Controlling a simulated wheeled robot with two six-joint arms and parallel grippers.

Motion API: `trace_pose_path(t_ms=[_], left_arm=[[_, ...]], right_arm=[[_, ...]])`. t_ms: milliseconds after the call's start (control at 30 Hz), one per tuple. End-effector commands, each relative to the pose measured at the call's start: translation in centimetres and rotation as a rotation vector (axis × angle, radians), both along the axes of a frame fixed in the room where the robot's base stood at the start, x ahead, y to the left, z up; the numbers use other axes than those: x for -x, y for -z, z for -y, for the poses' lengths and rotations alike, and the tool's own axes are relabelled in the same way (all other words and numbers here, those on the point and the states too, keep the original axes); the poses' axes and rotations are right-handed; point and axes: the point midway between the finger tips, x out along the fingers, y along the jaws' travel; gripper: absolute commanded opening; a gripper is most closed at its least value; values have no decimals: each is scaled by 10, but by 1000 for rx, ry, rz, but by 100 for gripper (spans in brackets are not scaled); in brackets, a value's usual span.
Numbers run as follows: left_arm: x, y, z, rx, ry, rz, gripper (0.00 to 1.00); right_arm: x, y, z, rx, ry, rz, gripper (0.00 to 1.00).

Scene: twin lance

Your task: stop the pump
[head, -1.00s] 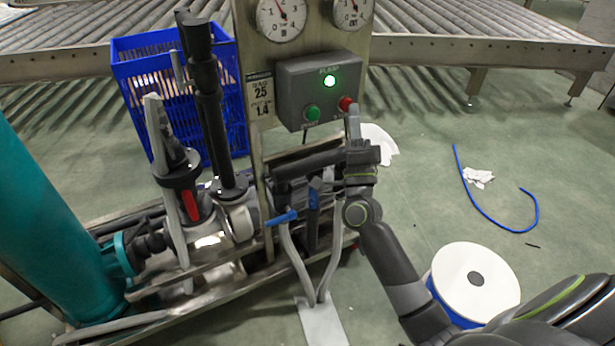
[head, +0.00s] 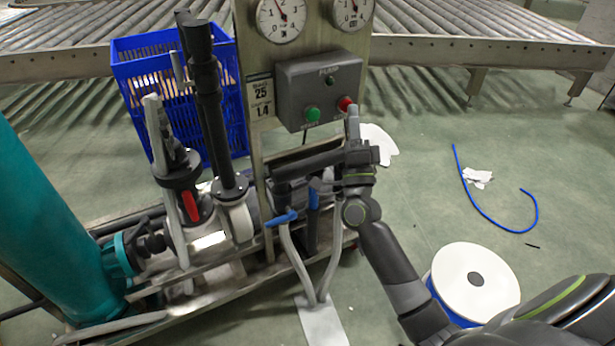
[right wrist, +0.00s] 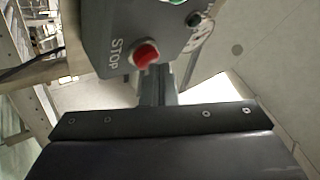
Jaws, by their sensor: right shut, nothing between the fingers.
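The grey pump control box (head: 318,90) is fixed to the metal panel below two gauges. Its indicator lamp (head: 330,80) is dark. The green start button (head: 312,114) is at its lower left and the red stop button (head: 345,103) at its lower right. My right gripper (head: 353,112) is shut and empty, its tip just below and beside the red button. In the right wrist view the red stop button (right wrist: 145,54) shows next to the word STOP, with the shut fingers (right wrist: 154,80) close to it; whether they touch is unclear. My left gripper is not in view.
Two gauges (head: 281,18) sit above the box. Black pipes and valves (head: 208,100) stand left of the panel, with blue-handled valves (head: 282,218) below. A blue crate (head: 235,120) and roller conveyor (head: 430,45) are behind.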

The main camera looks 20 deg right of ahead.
Motion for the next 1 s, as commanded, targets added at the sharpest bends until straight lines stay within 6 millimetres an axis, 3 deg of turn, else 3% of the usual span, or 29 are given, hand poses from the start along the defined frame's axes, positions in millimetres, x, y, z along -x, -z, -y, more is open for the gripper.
trace_pose_path(t_ms=[367,1000], left_arm=[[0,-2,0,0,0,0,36],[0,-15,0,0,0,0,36]], right_arm=[[5,0,0,-1,1,0,0],[62,0,5,1,1,-1,0]])
